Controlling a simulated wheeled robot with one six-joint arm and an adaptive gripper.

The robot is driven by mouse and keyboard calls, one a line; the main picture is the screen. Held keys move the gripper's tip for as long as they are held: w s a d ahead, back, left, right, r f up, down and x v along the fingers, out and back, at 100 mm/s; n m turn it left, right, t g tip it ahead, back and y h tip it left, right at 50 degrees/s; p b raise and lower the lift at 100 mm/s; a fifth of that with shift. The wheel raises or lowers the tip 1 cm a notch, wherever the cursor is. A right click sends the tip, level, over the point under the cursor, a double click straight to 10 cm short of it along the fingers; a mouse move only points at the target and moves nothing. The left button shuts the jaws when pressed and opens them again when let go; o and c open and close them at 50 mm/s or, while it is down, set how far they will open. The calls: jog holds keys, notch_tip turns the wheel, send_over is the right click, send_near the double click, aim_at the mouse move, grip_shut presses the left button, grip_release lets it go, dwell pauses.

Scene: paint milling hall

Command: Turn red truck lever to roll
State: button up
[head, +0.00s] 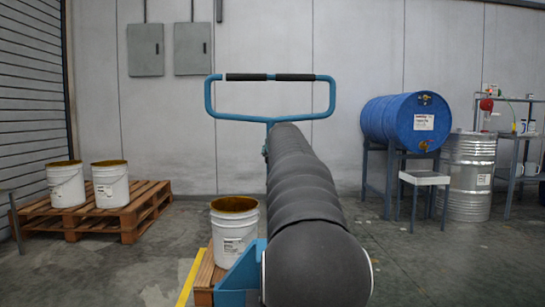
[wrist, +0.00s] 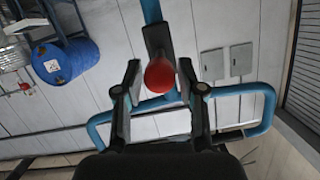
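The teal pallet truck handle (head: 325,97) with black grips stands upright in the head view, beyond my arm. It also shows in the wrist view (wrist: 268,105), where the picture is upside down. The lever's red ball knob (wrist: 160,76) sits in the middle of the wrist view, on a dark stem in front of the teal bar. My gripper (wrist: 160,69) is open, one finger on each side of the knob, with visible gaps to both. How deep the knob lies between the fingers is unclear. My arm hides the lever and gripper in the head view.
A white bucket (head: 234,226) stands on wood by the truck's teal base (head: 240,270). Two buckets stand on a pallet (head: 150,205) at left. A blue drum (head: 400,122) on a stand and a steel drum (head: 468,178) are at right. Floor between is clear.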

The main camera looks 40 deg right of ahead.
jog(key=v, duration=0.7)
jog(key=shift+s+a, duration=0.1)
dwell(0.4)
